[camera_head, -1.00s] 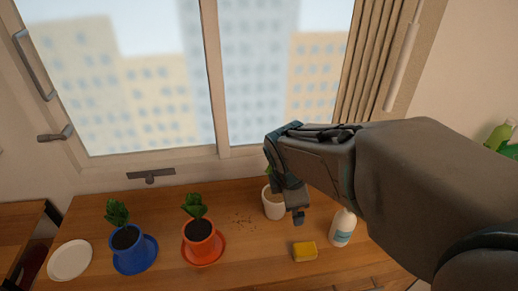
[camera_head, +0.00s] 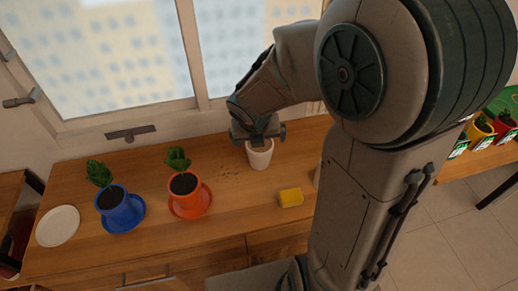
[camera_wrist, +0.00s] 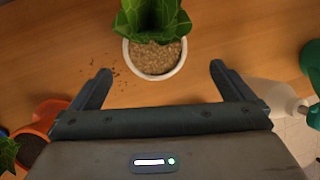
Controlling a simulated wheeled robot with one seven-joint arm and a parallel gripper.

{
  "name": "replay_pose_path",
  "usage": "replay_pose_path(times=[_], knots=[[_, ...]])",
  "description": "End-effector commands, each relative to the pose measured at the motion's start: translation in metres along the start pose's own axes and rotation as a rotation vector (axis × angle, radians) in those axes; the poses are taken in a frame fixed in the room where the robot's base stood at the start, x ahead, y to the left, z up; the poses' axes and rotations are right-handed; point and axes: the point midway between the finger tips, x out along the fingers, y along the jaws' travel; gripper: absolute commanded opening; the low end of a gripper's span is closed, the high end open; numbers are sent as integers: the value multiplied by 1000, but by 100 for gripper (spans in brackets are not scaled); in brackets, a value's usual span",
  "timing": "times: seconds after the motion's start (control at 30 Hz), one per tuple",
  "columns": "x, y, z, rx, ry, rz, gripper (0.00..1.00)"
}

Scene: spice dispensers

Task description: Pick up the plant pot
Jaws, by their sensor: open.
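A white plant pot (camera_head: 260,155) stands on the wooden counter by the window. In the wrist view the white pot (camera_wrist: 157,81) holds light brown soil and a green leafy plant. My gripper (camera_head: 258,136) is directly above and partly in front of it in the head view, hiding the plant. In the wrist view my gripper (camera_wrist: 158,78) is open, its two fingers spread to either side of the pot's near rim, with gaps on both sides. Neither finger visibly touches the pot. An orange pot (camera_head: 188,198) and a blue pot (camera_head: 112,200), each with a plant and saucer, stand to the left.
A yellow sponge (camera_head: 291,197) lies to the right of the white pot. A white plate (camera_head: 58,226) lies at the far left. Crumbs of soil (camera_head: 229,173) are scattered on the counter (camera_head: 228,222). A white bottle (camera_wrist: 270,92) stands right in the wrist view.

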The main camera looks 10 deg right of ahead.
Motion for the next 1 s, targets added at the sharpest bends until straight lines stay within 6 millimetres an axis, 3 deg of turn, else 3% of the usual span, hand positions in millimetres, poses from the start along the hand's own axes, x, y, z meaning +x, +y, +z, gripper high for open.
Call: replay_pose_path(times=[0.03,0.1,0.37,0.6,0.97,1.0], knots=[[15,1,-2,1,4,0,100],[25,1,-2,1,2,0,100],[44,1,-1,2,1,0,100],[80,6,-1,2,2,0,100],[88,6,1,3,-1,0,100],[88,6,1,3,0,0,92]])
